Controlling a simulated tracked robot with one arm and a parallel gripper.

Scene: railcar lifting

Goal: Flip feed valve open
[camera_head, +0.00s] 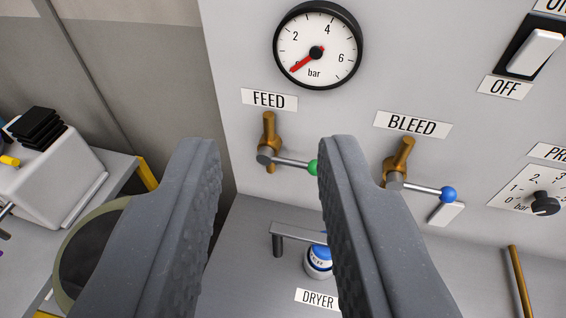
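The feed valve (268,146) is a brass body on the grey panel under the FEED label (269,100). Its lever (291,162) points right, across the upright brass pipe, and ends in a green knob (312,168). The knob is partly hidden by the right finger. My gripper (268,160) is open and empty, its two grey ridged fingers on either side of the view. The valve shows in the gap between the fingers. I cannot tell whether the right finger touches the knob.
The bleed valve (399,164) with a blue knob (448,195) is to the right. A pressure gauge (318,46) above reads near zero. A dryer canister (318,262) stands below, partly behind the right finger. A rocker switch (535,52) and regulator knob (545,204) are at right.

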